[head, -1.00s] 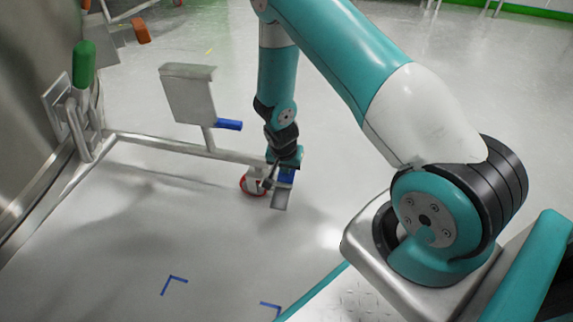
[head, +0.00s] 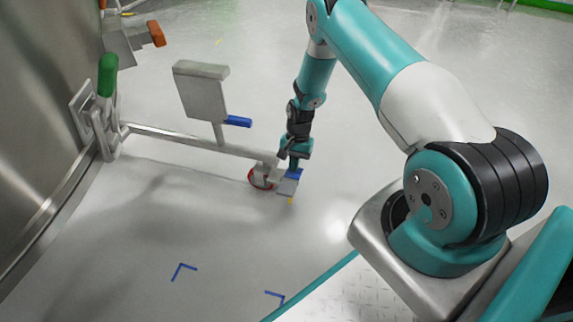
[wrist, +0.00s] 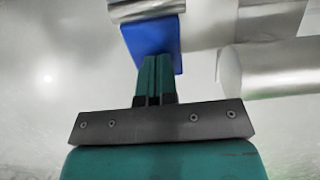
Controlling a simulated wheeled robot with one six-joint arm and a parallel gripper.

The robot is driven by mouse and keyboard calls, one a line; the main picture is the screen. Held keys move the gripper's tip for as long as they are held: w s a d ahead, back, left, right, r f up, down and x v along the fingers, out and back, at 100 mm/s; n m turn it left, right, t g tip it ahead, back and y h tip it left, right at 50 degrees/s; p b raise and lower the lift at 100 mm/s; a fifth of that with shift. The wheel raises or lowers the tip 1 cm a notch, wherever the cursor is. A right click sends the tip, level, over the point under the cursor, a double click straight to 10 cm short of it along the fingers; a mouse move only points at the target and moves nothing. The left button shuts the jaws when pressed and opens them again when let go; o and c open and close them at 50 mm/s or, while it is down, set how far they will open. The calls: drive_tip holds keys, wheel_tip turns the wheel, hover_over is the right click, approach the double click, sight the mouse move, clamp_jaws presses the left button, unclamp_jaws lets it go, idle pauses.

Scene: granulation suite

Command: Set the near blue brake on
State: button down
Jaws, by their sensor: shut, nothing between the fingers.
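The near blue brake (head: 294,173) is a small blue pedal beside a red-rimmed caster (head: 259,178) at the end of a low metal frame rail. A grey plate (head: 287,187) sits at its near side. My gripper (head: 293,162) points down at the pedal from above, its tips at or just over it. In the wrist view the blue pedal (wrist: 150,36) lies behind the shut, empty fingers (wrist: 154,72), which overlap it. I cannot tell whether the tips touch it or how far it is tilted.
A second blue lever (head: 237,121) sticks out by a post with a metal plate (head: 200,92). A green handle (head: 107,75) and an orange one (head: 156,33) are at the left by a steel vessel (head: 35,110). Blue corner marks (head: 183,268) lie on open floor.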

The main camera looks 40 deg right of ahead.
drive_tip(key=shift+f, duration=0.1)
idle(0.4)
drive_tip(key=p+v, duration=0.8)
drive_tip(key=v, duration=0.6)
drive_tip(key=s+a+r+n+p, duration=0.1)
drive_tip(key=a+r+n, duration=0.3)
drive_tip(key=r, duration=0.5)
drive_tip(key=s+a+r+n+t+p, duration=0.1)
drive_tip(key=a+r, duration=0.6)
drive_tip(key=r, duration=0.3)
drive_tip(key=s+a+r+n+p, duration=0.1)
drive_tip(key=a+r+n, duration=0.3)
drive_tip(key=r, duration=0.5)
drive_tip(key=s+a+r+n+p, duration=0.1)
drive_tip(key=s+a+r+n, duration=0.3)
drive_tip(key=s, duration=0.4)
drive_tip(key=s+a+r+n+t+y+p, duration=0.1)
drive_tip(key=s+a+r+n, duration=0.1)
drive_tip(key=s+a+r, duration=0.4)
drive_tip(key=s+a+r+n+p, duration=0.1)
drive_tip(key=s+r+n, duration=0.2)
drive_tip(key=s+r, duration=0.5)
wheel_tip(320, 180, up, 36)
drive_tip(key=s+p, duration=0.1)
drive_tip(key=p, duration=3.7)
drive_tip(key=shift+a+m, duration=0.2)
drive_tip(key=shift+m, duration=0.1)
